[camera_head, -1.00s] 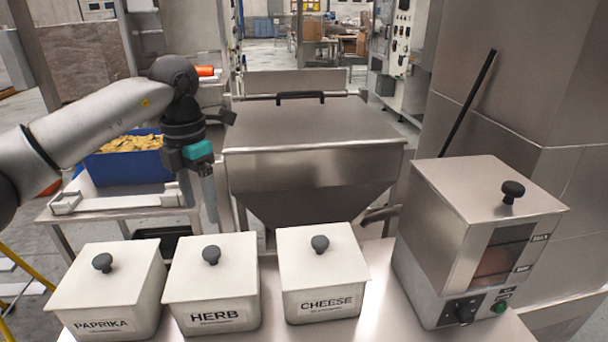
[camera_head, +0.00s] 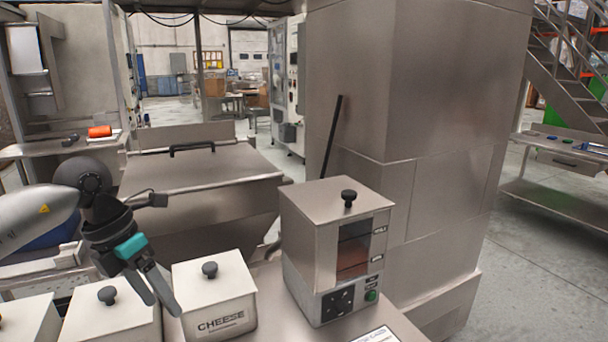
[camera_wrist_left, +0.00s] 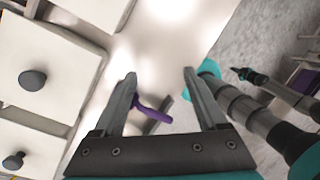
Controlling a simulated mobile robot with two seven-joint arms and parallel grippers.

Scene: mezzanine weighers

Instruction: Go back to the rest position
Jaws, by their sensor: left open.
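My left gripper (camera_head: 163,302) is open in the head view, fingers pointing down, around the gap between the lidded cheese box (camera_head: 222,285) and the lidded box to its left (camera_head: 90,320). In the left wrist view, nothing lies gripped between the fingertips of the left gripper (camera_wrist_left: 160,74). A purple curved piece (camera_wrist_left: 152,106) shows beyond the fingers, partly hidden by the left finger; I cannot tell whether they touch. Teal and dark arm parts of mine (camera_wrist_left: 262,118) show at right in the wrist view. No right gripper fingers can be made out.
A steel weigher with a black knob (camera_head: 325,225) stands right of the cheese box. A steel lidded hopper (camera_head: 200,170) is behind the boxes. A tall steel column (camera_head: 440,130) blocks the right rear. Open floor (camera_head: 550,265) lies at right.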

